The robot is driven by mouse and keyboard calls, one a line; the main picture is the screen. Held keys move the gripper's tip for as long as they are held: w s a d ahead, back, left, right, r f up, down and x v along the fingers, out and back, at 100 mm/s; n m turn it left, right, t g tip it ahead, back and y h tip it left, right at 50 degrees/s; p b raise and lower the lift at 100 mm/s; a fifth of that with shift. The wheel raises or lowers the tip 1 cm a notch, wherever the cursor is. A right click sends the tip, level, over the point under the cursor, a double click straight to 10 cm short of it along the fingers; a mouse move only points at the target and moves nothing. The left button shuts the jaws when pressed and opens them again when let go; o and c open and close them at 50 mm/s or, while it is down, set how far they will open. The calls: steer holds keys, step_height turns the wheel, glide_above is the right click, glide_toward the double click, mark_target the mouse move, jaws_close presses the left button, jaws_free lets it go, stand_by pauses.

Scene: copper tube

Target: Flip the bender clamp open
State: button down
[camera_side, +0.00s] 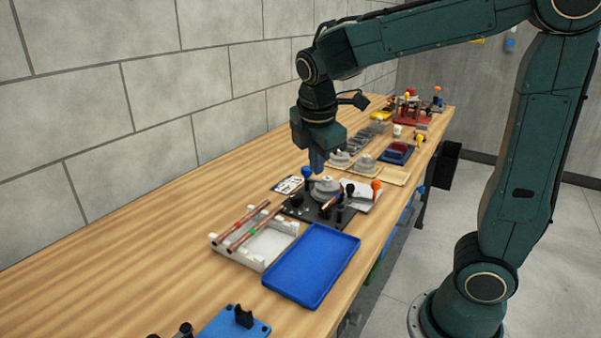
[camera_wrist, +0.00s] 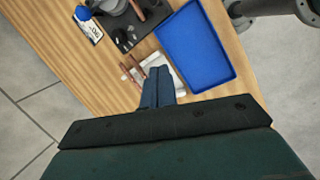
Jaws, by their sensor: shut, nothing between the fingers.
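The tube bender (camera_side: 320,208) has a dark base plate with a grey round former (camera_side: 326,184). My gripper (camera_side: 317,168) is shut and empty, pointing down above the bender, close beside the blue knob in the side view. I cannot tell if they touch. In the wrist view, my shut fingers (camera_wrist: 158,88) point up the picture, with the bender base (camera_wrist: 128,38) and blue knob (camera_wrist: 83,13) at the top left.
A white rack (camera_side: 250,262) with copper tubes (camera_side: 248,227) and a blue tray (camera_side: 312,265) lie in front of the bender. A printed card (camera_side: 288,184) lies left of it. More fixtures and trays stand farther along the bench. The bench's left side is bare wood.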

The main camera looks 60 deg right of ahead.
steer(key=s+a+r+m+t+y, duration=0.1)
steer(key=s+a+m+t+y, duration=0.2)
steer(key=s+m, duration=0.9)
steer(key=shift+s+a+r+t, duration=0.15)
steer(key=shift+s+a+t, duration=0.25)
steer(key=shift+s+a, duration=0.3)
stand_by(0.3)
steer(key=shift+a, duration=0.1)
steer(key=shift+s+a+f+m, duration=0.2)
steer(key=shift+s+a+m, duration=0.1)
steer(key=shift+s+m, duration=0.3)
